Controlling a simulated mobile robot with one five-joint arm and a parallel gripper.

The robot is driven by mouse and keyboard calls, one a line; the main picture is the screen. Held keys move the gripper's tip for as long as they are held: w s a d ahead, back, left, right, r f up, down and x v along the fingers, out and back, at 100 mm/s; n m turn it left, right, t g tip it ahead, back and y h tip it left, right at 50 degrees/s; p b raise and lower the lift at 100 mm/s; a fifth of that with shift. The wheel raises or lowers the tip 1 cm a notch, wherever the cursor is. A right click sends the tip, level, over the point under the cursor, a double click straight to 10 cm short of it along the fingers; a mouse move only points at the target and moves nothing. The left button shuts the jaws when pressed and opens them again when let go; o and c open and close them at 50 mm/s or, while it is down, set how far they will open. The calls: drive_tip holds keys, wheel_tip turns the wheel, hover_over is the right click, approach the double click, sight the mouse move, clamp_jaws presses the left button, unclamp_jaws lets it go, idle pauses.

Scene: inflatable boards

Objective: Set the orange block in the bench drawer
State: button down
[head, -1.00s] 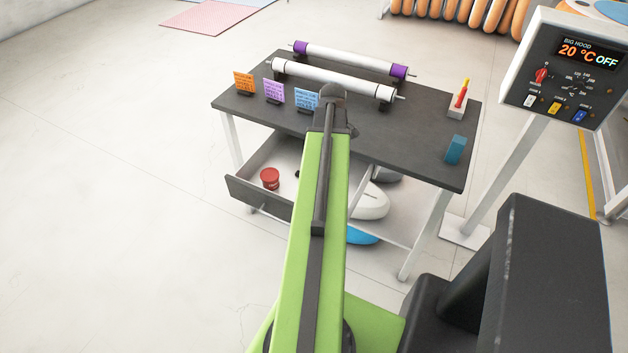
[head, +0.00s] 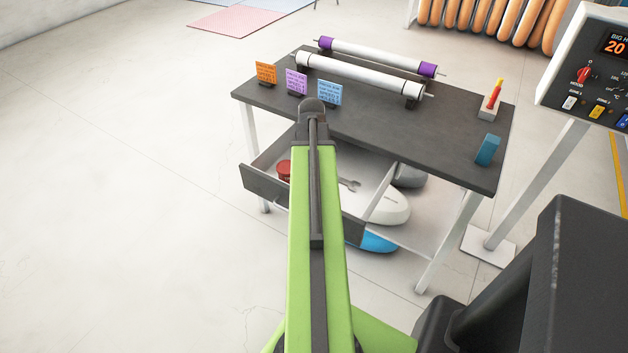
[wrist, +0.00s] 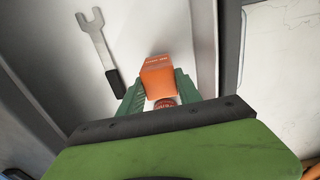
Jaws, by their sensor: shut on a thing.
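In the wrist view my gripper (wrist: 153,101) has its green fingers on both sides of the orange block (wrist: 158,76) and is shut on it. The open bench drawer (wrist: 137,27) lies behind the block in that view, its pale floor showing. In the head view the drawer (head: 264,186) is pulled out under the dark bench top, and my arm reaches over it. The arm hides the gripper and block there. I cannot tell how high the block is above the drawer floor.
A grey wrench (wrist: 99,50) and a red tub (head: 284,171) lie in the drawer. The bench top (head: 400,136) holds rollers, upright cards and a blue block (head: 487,150). A control panel (head: 590,75) stands at the right. Open floor lies left.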

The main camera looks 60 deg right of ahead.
wheel_tip(320, 180, down, 2)
drive_tip(key=shift+b, duration=0.3)
drive_tip(key=shift+r, duration=0.25)
drive_tip(key=shift+f, duration=0.2)
drive_tip(key=c, duration=0.8)
unclamp_jaws()
drive_tip(key=shift+c, duration=0.2)
drive_tip(key=shift+r, duration=0.1)
wheel_tip(320, 180, up, 12)
drive_tip(key=p, duration=1.2)
drive_tip(key=shift+r, duration=0.1)
